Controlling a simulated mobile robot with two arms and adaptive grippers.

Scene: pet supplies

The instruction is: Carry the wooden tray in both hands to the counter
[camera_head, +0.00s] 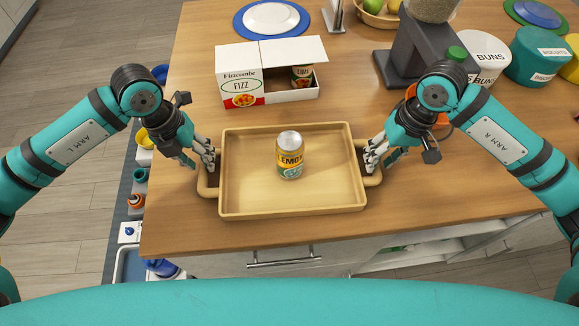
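The wooden tray (240,199) is light-coloured and rectangular, with a raised rim and a loop handle on each short side. It rests on the wooden worktop near its front edge. My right gripper (371,158) is at the right handle in the same way. The fingers hide parts of both handles, and I cannot tell whether either grips.
A blue-rimmed plate (271,18) lies farther back. A dark grey appliance (411,55) and labelled canisters, including BUNS (487,55), stand at the right. Worktop right of the tray is mostly clear.

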